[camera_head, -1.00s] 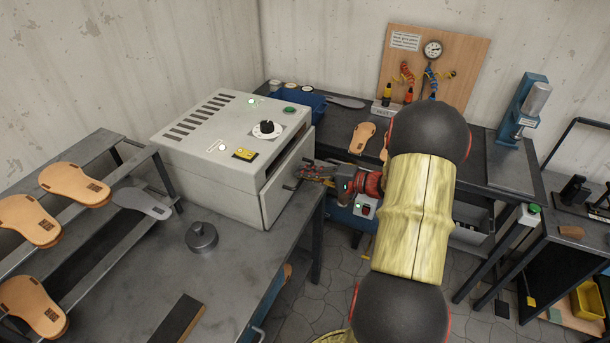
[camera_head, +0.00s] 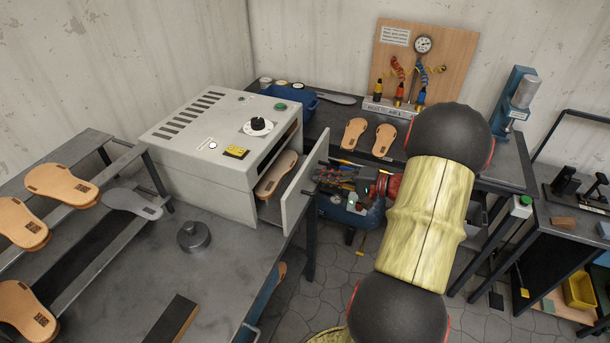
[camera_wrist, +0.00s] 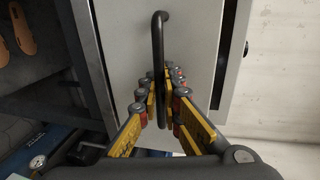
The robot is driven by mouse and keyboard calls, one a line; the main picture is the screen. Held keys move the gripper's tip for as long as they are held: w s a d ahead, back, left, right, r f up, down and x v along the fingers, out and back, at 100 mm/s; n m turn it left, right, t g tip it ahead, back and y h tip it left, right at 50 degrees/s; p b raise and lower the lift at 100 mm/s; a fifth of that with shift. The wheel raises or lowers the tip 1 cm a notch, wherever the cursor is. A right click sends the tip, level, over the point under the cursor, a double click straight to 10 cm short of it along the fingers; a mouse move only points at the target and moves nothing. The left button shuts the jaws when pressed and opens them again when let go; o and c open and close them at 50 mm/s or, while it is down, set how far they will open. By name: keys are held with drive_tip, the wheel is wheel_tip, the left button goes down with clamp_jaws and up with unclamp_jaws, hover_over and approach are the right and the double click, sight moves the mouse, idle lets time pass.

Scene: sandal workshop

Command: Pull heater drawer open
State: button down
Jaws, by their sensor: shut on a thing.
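The heater (camera_head: 210,150) is a grey-white box with a black dial on top, standing on the dark bench. Its drawer front (camera_head: 303,190) stands well out from the box, and a sole (camera_head: 277,174) lies in the open drawer. In the wrist view the drawer front (camera_wrist: 193,50) carries a dark bar handle (camera_wrist: 158,45). My gripper (camera_wrist: 160,88) is shut on this handle, with its fingers on both sides of the bar. In the head view my gripper (camera_head: 325,178) is at the right of the drawer front, and the handle is mostly hidden there.
A rack with several sandal soles (camera_head: 62,183) stands at the left. A round metal weight (camera_head: 197,236) sits on the bench (camera_head: 235,275) before the heater. A blue compressor (camera_head: 350,212) is below my gripper. Two soles (camera_head: 354,132) lie on the back table.

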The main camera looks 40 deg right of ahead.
drive_tip(key=f+v, duration=0.2)
drive_tip(key=v, duration=0.7)
drive_tip(key=f+v, duration=0.2)
drive_tip(key=v, duration=0.8)
drive_tip(key=shift+s+d, duration=0.35)
drive_tip(key=shift+s, duration=0.25)
drive_tip(key=shift+f, duration=0.15)
drive_tip(key=c, duration=2.1)
unclamp_jaws()
drive_tip(key=shift+o, duration=0.7)
drive_tip(key=v, duration=1.2)
